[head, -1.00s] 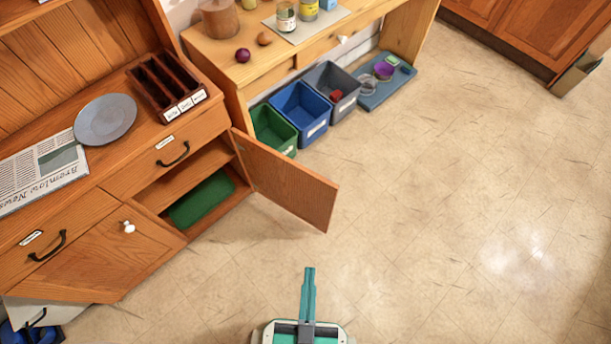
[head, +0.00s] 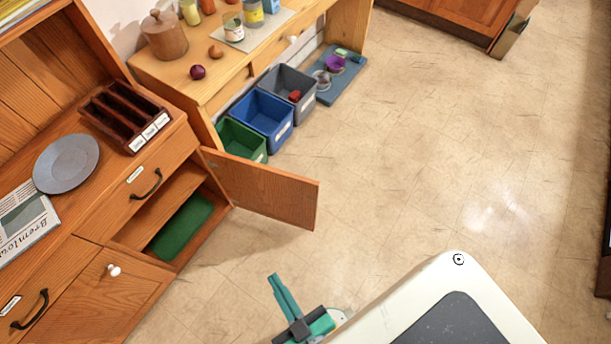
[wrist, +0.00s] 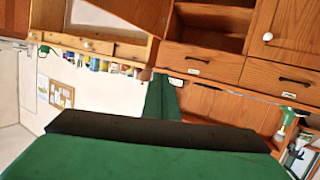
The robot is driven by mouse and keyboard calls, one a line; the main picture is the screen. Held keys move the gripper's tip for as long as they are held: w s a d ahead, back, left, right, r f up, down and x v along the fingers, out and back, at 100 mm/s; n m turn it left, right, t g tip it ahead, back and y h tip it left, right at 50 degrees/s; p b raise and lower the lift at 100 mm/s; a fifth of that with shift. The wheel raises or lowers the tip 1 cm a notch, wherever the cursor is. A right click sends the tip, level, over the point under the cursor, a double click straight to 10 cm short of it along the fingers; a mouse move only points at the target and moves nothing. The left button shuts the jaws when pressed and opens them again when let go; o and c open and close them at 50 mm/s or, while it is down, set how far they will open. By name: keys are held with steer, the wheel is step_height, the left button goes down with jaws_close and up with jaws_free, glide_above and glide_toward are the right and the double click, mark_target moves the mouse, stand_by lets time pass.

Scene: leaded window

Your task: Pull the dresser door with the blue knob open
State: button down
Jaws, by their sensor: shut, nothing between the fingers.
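The wooden dresser (head: 95,205) stands at the left in the head view. Its right lower door (head: 265,190) stands swung wide out from the cupboard, showing a shelf and a green item (head: 180,228) inside. No blue knob shows; this door's outer face is turned away in the head view. The left lower door (head: 90,300) has a white knob (head: 114,270) and is shut. My gripper (head: 278,285) is shut and empty, over the floor in front of the dresser, apart from the open door. Its green and dark parts fill the bottom of the wrist view (wrist: 162,100).
A side table (head: 210,85) stands beyond the open door, with green (head: 240,140), blue (head: 262,118) and grey bins (head: 290,90) below. A plate (head: 66,163) and a divided tray (head: 125,115) rest on the dresser. The floor to the right is clear.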

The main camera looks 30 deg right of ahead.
steer(key=w+d+f+g+h, duration=0.1)
steer(key=w+d+f+h, duration=0.1)
steer(key=w+d+f, duration=0.35)
steer(key=w+d+f+g+h, duration=0.1)
steer(key=w+d+f+h, duration=0.15)
steer(key=d, duration=0.65)
steer(key=w+d+f+g+h, duration=0.15)
steer(key=w+d+f, duration=0.25)
steer(key=d, duration=0.4)
steer(key=w+d+f+m+g+h, duration=0.2)
steer(key=d+m+g, duration=0.3)
steer(key=d, duration=0.9)
steer(key=w+d+f+m+g+h, duration=0.1)
steer(key=w+d+m+g, duration=0.15)
steer(key=d+g, duration=0.8)
steer(key=w+a+r+m+t+y, duration=0.2)
steer(key=w+a+r+m+y, duration=0.25)
steer(key=w+a+y, duration=0.8)
steer(key=s+a+f+h, duration=0.1)
steer(key=a+f, duration=0.4)
steer(key=f, duration=0.3)
steer(key=shift+s+f+n, duration=0.4)
